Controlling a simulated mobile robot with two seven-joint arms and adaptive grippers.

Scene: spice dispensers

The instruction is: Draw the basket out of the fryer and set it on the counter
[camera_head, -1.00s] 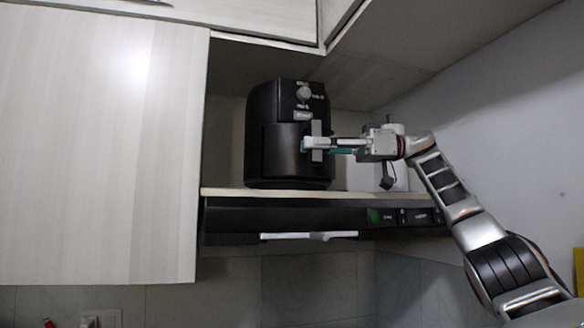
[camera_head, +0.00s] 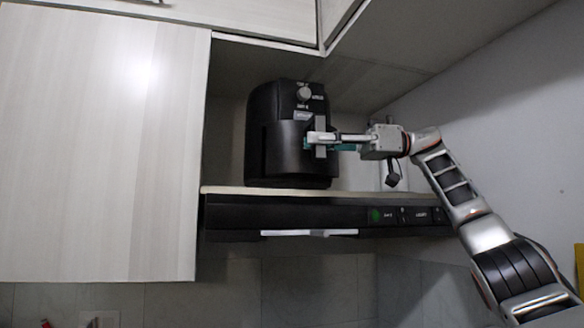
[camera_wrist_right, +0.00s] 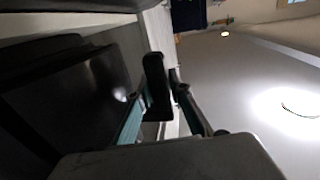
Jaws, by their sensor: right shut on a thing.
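The black fryer (camera_head: 262,108) stands on a shelf in the cabinet recess in the head view. The front of its basket (camera_head: 285,158) sits in the fryer's lower half; I cannot tell whether it stands out from the body. My right gripper (camera_head: 319,141) reaches in from the right and is shut on the basket's upright handle (camera_head: 320,153). In the right wrist view the dark handle (camera_wrist_right: 157,85) lies between the two fingers of the gripper (camera_wrist_right: 160,98), with the glossy black basket front to its left. My left gripper is not in view.
The light shelf edge (camera_head: 225,190) runs under the fryer, above a black range hood (camera_head: 290,217) with a pale front strip. A large pale cabinet door (camera_head: 100,150) stands to the left. A grey wall (camera_head: 500,120) is on the right. A cabinet overhangs the fryer.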

